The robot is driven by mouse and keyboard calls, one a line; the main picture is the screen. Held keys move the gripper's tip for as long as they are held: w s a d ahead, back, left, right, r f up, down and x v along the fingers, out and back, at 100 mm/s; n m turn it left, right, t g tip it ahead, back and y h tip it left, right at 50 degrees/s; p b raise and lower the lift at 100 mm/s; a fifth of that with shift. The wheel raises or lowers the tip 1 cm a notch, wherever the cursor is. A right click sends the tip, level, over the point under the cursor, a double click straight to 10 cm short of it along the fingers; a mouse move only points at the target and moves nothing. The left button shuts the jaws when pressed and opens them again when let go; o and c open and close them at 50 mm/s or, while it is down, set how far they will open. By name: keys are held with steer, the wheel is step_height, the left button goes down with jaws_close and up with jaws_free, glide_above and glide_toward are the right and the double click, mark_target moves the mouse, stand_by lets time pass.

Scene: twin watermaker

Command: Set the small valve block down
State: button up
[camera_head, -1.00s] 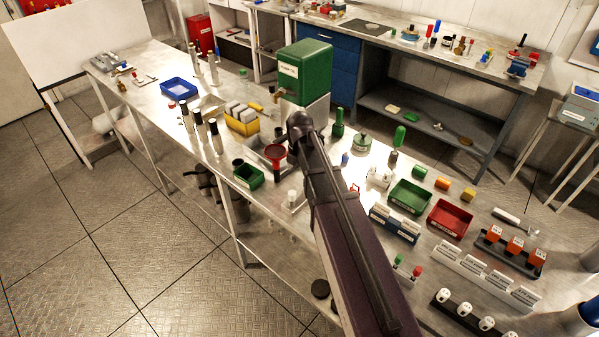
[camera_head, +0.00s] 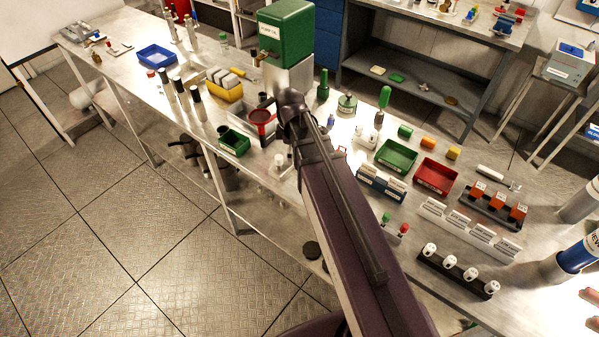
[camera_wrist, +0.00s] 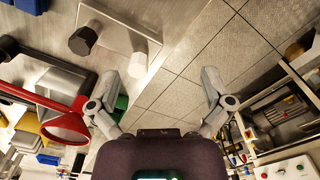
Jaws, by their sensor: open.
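My gripper (camera_wrist: 158,88) is open in the wrist view. Its two fingers stand wide apart, with nothing between them but tiled floor far below. In the head view my dark arm crosses the middle of the bench and hides the fingers. I cannot make out the small valve block for certain in either view. A small white blocky item (camera_head: 365,138) stands on the bench (camera_head: 330,155) just right of my arm, but I cannot tell whether it is the valve block.
A green bin (camera_head: 234,142) is near the front edge. A green tank (camera_head: 285,35) rises behind. Green (camera_head: 396,155) and red (camera_head: 434,175) trays lie right.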

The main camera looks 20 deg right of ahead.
steer(key=s+m, duration=0.8)
steer(key=m, duration=0.6)
steer(key=shift+s, duration=0.4)
